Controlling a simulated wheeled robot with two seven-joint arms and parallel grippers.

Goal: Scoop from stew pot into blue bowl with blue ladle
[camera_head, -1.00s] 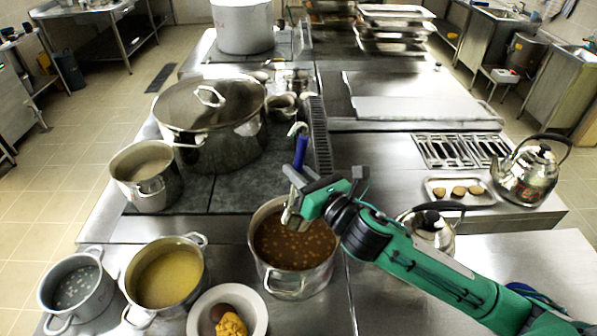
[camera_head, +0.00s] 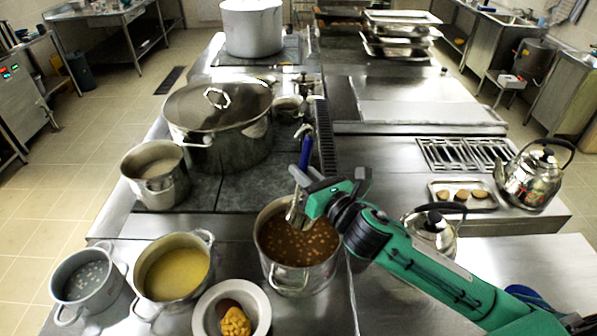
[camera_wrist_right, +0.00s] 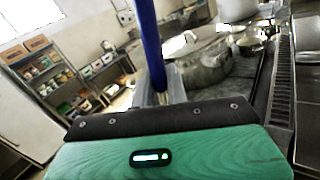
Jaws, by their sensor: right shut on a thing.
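The stew pot (camera_head: 324,277), a steel pot of brown stew with pale pieces, stands at the front centre of the counter. My right gripper (camera_head: 299,196) is above its far rim, shut on the blue ladle (camera_head: 305,152). The ladle's blue handle rises upright from the jaws, and also shows in the right wrist view (camera_wrist_right: 150,45). A metal part shows below the jaws at the stew; the ladle's bowl end is hidden. A pale bowl (camera_head: 203,316) with yellow and brown food stands at the front. My left gripper is out of view.
A pot of yellow soup (camera_head: 172,268) and a grey pot (camera_head: 86,284) stand left of the stew pot. A small pot (camera_head: 155,175) and a large lidded pot (camera_head: 220,125) stand behind. A kettle (camera_head: 432,232) is close beside my right arm.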

